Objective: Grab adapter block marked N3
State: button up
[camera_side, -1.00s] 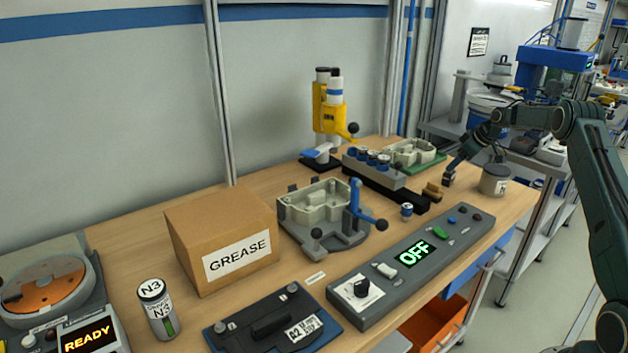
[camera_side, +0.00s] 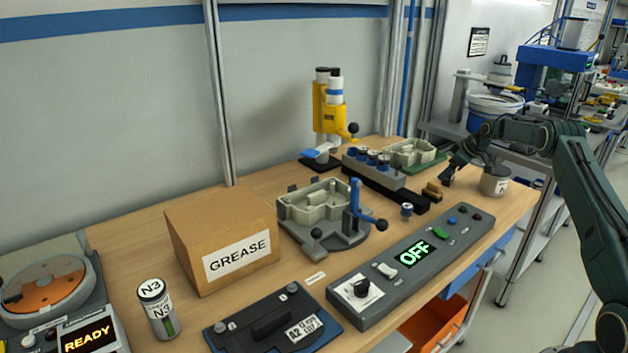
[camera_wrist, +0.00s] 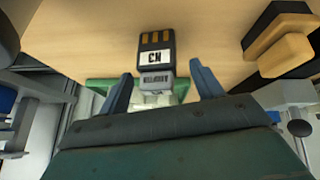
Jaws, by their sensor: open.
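The adapter block (camera_wrist: 157,55) marked N3 is dark with gold stripes on one end and a white label, which reads upside down in the wrist view. It stands on the wooden bench ahead of my gripper (camera_wrist: 162,88). My gripper is open, with one blue-grey finger on each side of the block's near grey part. In the side view, my gripper (camera_side: 449,172) is at the right end of the bench, low over a small dark block (camera_side: 446,181). The fingertips are too small there to show contact.
A brown block (camera_side: 432,191) stands close left of my gripper, and a grey can (camera_side: 495,181) close right. A control panel reading OFF (camera_side: 412,262) lies in front. A can marked N3 (camera_side: 157,308) stands far left, near the GREASE box (camera_side: 222,240).

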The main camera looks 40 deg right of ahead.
jog(key=c, duration=1.1)
jog(key=shift+c, duration=0.2)
jog(key=shift+r, duration=0.1)
jog(key=shift+r, duration=4.95)
